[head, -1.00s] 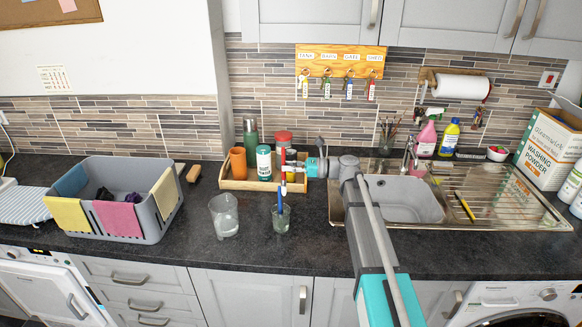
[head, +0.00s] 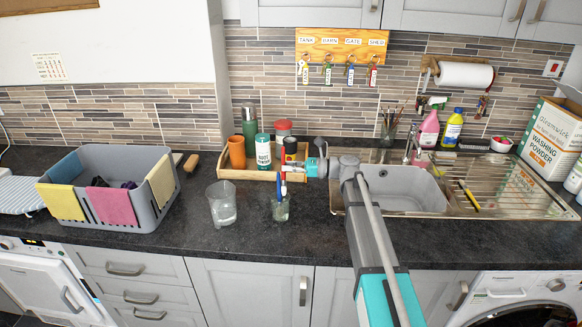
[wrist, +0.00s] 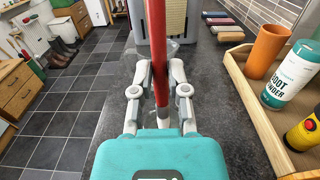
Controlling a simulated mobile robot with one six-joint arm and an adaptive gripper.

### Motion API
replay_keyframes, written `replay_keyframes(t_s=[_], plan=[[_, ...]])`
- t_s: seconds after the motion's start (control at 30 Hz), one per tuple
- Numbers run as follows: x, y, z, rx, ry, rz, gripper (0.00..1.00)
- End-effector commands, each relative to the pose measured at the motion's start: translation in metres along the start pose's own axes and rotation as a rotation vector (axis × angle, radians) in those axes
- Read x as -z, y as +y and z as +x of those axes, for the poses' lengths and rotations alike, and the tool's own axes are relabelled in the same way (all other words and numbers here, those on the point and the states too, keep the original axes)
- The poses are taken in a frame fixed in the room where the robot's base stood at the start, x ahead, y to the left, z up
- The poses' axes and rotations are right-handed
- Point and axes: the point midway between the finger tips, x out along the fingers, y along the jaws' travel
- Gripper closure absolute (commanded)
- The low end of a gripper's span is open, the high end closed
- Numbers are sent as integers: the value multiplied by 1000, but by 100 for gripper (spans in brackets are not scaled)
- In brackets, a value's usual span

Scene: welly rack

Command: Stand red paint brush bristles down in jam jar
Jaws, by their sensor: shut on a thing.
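My gripper (wrist: 160,82) is shut on the red paint brush (wrist: 161,55), which stands upright between its fingers in the wrist view. In the head view the red brush (head: 283,184) is a thin upright stick in front of my gripper (head: 290,167). A small clear jar (head: 281,212), which looks like the jam jar, stands on the worktop directly below, with a blue stick in it. The brush's lower part is at or just inside the jar's mouth; I cannot tell which. Its bristles are not clearly visible.
A larger clear beaker (head: 222,206) stands left of the jar. Behind is a wooden tray (head: 232,174) with an orange cup, bottles and tins. A grey crate (head: 158,205) is at left, the sink (head: 400,190) at right. A jar of brushes (head: 388,130) stands behind the sink.

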Motion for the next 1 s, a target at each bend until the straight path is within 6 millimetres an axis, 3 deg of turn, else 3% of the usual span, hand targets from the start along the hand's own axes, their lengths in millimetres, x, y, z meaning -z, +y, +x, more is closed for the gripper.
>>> replay_keyframes(t_s=[0.6,1.0], plan=[[38,0,-1,0,0,0,100],[51,0,-1,1,0,0,100]])
